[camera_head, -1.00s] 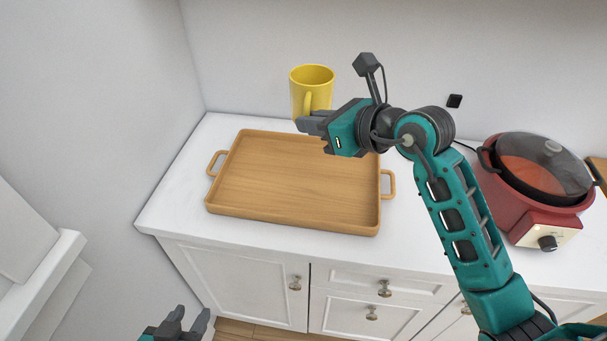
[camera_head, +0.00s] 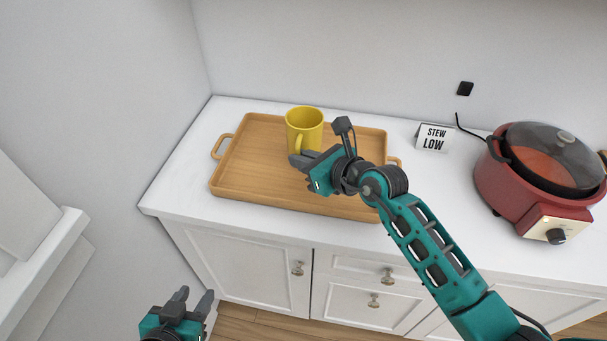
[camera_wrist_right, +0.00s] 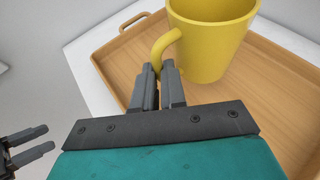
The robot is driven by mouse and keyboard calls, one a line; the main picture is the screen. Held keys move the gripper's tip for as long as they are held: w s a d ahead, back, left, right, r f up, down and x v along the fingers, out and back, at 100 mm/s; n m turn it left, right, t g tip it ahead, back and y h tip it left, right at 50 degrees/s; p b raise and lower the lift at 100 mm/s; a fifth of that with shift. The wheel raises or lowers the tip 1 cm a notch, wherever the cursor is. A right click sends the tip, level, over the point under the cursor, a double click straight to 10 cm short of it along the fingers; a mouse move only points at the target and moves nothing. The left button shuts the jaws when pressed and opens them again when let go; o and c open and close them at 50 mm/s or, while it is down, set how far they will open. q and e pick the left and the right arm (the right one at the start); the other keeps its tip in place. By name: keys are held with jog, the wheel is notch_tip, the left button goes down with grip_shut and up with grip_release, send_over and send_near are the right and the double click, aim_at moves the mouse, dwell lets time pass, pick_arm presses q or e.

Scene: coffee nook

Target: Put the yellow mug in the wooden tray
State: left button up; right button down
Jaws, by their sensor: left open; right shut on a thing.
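The yellow mug (camera_head: 304,128) is upright over the middle back of the wooden tray (camera_head: 250,190). I cannot tell for sure whether its base touches the tray floor. My right gripper (camera_head: 300,160) is shut on the mug's handle, on the near side of the mug. In the right wrist view the fingers (camera_wrist_right: 160,72) close on the handle of the mug (camera_wrist_right: 212,40), with the tray (camera_wrist_right: 268,85) beneath. My left gripper (camera_head: 192,300) is open and empty, low in front of the counter; its fingers also show at the left edge of the right wrist view (camera_wrist_right: 28,142).
A red slow cooker (camera_head: 535,185) with a glass lid stands on the right of the counter. A small "STEW LOW" sign (camera_head: 433,138) stands between it and the tray. A wall (camera_head: 130,90) borders the counter's left side. White counter (camera_head: 440,200) is clear right of the tray.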

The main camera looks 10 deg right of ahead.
notch_tip(320, 180, down, 4)
jog(key=shift+r+b, duration=0.15)
jog(key=shift+b, duration=0.35)
jog(key=shift+f, duration=0.2)
jog(key=shift+f, duration=0.1)
jog(key=c, duration=1.2)
grip_release()
jog(key=shift+f, duration=0.1)
jog(key=shift+s+d+r, duration=0.1)
jog(key=shift+s+r, duration=0.05)
jog(key=shift+r, duration=0.05)
jog(key=p+v, duration=0.1)
jog(key=v, duration=1)
jog(key=shift+s+d, duration=0.25)
